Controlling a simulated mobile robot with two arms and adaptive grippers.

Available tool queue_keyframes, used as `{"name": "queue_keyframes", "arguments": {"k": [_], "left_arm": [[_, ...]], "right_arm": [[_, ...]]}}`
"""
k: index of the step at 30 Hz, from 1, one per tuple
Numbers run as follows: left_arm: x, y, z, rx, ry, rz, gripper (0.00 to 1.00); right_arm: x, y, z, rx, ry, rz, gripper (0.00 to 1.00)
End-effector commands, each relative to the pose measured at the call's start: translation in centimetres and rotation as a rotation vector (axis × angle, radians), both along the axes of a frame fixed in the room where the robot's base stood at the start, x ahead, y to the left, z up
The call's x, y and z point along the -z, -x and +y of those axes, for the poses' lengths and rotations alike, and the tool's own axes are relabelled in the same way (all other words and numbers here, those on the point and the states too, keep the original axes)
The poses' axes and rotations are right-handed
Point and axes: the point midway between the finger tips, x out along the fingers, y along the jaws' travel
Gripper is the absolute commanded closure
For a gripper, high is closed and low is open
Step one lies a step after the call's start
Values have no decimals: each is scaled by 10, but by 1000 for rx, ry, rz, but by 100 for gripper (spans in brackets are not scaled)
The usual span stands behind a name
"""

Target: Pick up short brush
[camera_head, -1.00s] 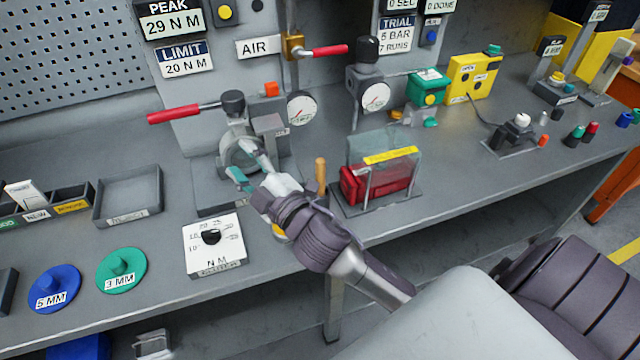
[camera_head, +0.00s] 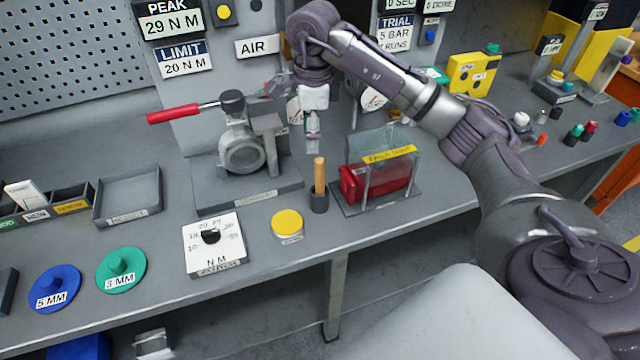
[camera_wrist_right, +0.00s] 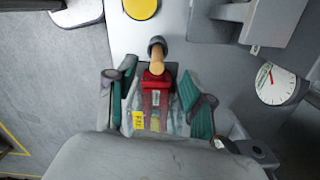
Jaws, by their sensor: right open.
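The short brush (camera_head: 319,178) stands upright in a small dark holder on the bench, its wooden handle up. My right gripper (camera_head: 312,146) is above it, pointing down, apart from the handle in the head view. In the right wrist view the brush handle (camera_wrist_right: 157,60) shows beyond the open fingers of my right gripper (camera_wrist_right: 158,100), and nothing is held between them. My left gripper is not in view.
A red block (camera_head: 375,184) behind a clear guard with a yellow label stands just right of the brush. A yellow disc (camera_head: 287,224) and a dial plate (camera_head: 214,245) lie to the left. A valve (camera_head: 242,152) with a red lever stands behind left.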

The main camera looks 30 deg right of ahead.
Motion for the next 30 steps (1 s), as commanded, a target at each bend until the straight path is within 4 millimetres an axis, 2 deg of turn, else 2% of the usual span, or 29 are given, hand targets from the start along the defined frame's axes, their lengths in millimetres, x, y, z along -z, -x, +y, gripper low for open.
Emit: {"name": "queue_keyframes", "arguments": {"k": [1, 4, 13, 20, 23, 27, 30], "left_arm": [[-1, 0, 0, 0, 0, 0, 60], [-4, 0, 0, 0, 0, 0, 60], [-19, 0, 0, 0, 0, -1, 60], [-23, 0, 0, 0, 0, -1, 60], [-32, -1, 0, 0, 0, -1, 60], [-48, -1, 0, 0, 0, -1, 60], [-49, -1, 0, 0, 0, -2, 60]], "right_arm": [[-2, 1, -8, 9, 28, 9, 48], [6, 3, -13, 14, 47, 21, 48], [62, 4, -12, 13, 41, 20, 48], [82, 4, -12, 12, 41, 17, 48], [90, 6, -14, 14, 41, 20, 48], [111, 10, -17, 13, 40, 22, 48], [125, 8, -16, 12, 39, 18, 48]]}}
